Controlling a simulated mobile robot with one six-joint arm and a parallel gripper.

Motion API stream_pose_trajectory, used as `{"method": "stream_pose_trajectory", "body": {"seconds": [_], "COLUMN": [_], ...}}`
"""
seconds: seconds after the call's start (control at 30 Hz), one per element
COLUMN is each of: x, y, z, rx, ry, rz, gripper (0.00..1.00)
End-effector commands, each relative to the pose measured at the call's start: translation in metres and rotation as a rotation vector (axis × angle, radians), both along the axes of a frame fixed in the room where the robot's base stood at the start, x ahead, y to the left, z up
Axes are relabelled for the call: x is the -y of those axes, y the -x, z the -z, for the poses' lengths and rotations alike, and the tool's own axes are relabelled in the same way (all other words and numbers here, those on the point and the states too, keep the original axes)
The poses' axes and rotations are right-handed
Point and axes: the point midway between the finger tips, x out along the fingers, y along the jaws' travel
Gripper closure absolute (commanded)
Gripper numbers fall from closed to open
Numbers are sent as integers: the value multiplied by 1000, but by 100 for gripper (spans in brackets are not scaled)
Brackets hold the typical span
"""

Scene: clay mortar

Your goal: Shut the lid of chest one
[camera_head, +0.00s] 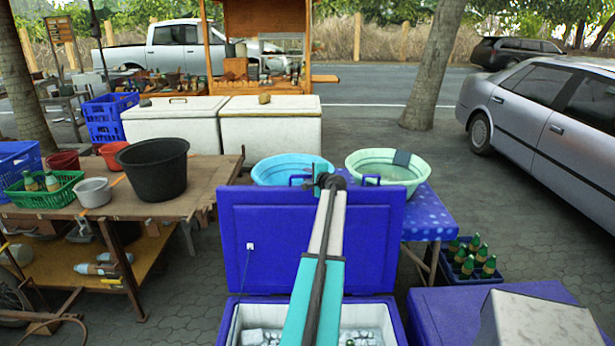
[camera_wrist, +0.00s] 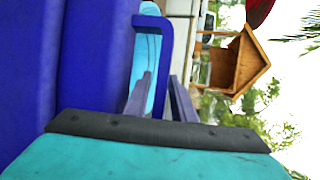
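An open blue chest (camera_head: 393,322) stands in front of me, with white inner walls and pale ice-like contents plus a bottle. Its blue lid (camera_head: 245,255) stands upright at the back. The lid's flat side fills the left of the wrist view (camera_wrist: 95,60). A blue handle (camera_wrist: 166,45) sticks out from the lid's edge. My gripper (camera_head: 322,178) is at the lid's top edge. In the wrist view my gripper (camera_wrist: 160,97) has its two fingers apart, and the handle's bar appears to lie between them. Whether they touch it is not clear.
A second blue chest (camera_head: 440,315), closed, stands at right with a pale block (camera_head: 540,322) on top. Behind the lid, two basins (camera_head: 285,165) (camera_head: 390,160) sit on a blue dotted table (camera_head: 425,215). A wooden table (camera_head: 120,195) with tubs is at left. A bottle crate (camera_head: 470,262) stands right.

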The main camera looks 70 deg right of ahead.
Motion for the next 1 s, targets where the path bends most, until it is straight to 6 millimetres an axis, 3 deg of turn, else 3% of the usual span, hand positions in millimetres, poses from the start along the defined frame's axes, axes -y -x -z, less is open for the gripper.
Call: {"method": "stream_pose_trajectory", "body": {"seconds": [0.07,0.2,0.67,1.0], "x": [0,0,-5,-28], "y": [0,0,-2,-9], "z": [0,0,0,0], "rx": [0,0,2,15], "ry": [0,0,5,37], "rz": [0,0,-2,-10], "gripper": [77,100,100,100]}}
